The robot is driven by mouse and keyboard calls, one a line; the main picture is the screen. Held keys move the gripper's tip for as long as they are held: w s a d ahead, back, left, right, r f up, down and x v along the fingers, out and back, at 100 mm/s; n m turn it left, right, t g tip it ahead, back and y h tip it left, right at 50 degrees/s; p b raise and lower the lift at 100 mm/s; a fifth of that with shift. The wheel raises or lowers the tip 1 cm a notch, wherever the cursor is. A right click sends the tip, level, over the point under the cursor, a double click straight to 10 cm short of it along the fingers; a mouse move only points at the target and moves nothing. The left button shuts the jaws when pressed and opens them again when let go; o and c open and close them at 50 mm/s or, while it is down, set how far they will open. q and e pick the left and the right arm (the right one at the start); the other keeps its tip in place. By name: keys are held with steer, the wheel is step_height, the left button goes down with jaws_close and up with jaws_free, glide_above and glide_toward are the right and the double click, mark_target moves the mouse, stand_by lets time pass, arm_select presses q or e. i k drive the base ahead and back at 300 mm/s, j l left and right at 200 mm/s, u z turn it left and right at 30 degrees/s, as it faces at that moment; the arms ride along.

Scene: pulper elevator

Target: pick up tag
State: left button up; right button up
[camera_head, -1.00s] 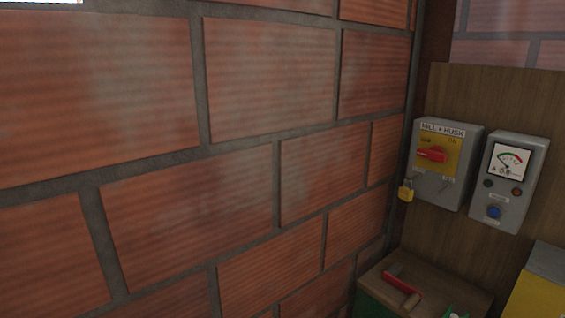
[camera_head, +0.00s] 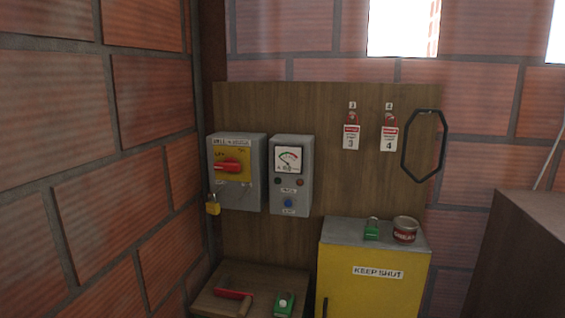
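Two tags hang side by side on the wooden board in the head view. The left tag (camera_head: 351,137) is white with a red top and the number 3. The right tag (camera_head: 389,139) looks the same but bears the number 4. Each hangs below a red part, with a small number label above it on the board. Neither of my grippers is in view.
The wooden board (camera_head: 320,112) carries a grey switch box (camera_head: 238,192), a meter box (camera_head: 291,217) and a black loop (camera_head: 406,160). A yellow cabinet (camera_head: 372,292) holds a green padlock (camera_head: 371,229) and a tin (camera_head: 405,230). A low wooden box (camera_head: 262,275) stands left.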

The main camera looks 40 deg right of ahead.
mark_target(351, 139)
steer(key=z, duration=1.6)
